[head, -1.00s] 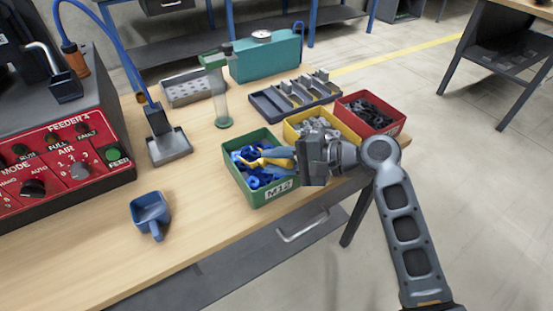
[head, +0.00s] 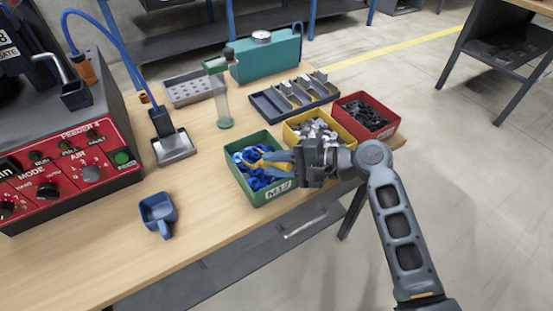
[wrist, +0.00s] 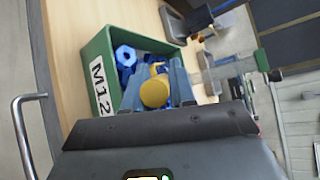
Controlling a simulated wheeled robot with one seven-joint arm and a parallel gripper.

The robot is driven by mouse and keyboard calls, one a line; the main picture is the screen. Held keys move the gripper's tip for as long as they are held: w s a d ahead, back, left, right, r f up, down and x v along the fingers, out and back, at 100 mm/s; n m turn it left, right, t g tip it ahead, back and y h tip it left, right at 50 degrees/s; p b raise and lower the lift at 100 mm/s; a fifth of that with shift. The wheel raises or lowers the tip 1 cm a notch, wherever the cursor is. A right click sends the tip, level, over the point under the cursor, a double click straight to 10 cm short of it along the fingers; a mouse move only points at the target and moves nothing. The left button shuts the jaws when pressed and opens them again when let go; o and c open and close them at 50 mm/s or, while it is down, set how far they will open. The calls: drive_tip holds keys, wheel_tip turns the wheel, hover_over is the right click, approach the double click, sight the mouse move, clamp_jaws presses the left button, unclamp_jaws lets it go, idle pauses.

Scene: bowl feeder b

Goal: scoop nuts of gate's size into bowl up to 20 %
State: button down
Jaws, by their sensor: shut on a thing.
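A green bin (head: 272,197) labelled M12 holds several blue nuts (head: 250,178); the bin also shows in the wrist view (wrist: 101,50) with blue nuts (wrist: 125,57) inside. My gripper (head: 283,160) reaches into the bin from the right. The feeder (head: 85,165) stands at the left with a red panel. A sign (head: 8,52) on it reads GATE with an 8 above, partly cut off. The inside of the feeder's bowl is not visible.
A yellow bin (head: 330,116) of grey parts and a red bin (head: 385,129) of dark parts stand beside the green one. A blue scoop-like cup (head: 158,212) lies on the table. A clear tube stand (head: 223,100) and teal case (head: 268,58) are behind.

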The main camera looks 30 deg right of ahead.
drive_tip(key=shift+r, duration=0.1)
drive_tip(key=shift+r+p, duration=1.8)
drive_tip(key=shift+r, duration=1.1)
drive_tip(key=shift+s+r+p, duration=0.15)
drive_tip(key=shift+r+p, duration=1.8)
drive_tip(key=shift+r, duration=0.65)
drive_tip(key=shift+d, duration=0.1)
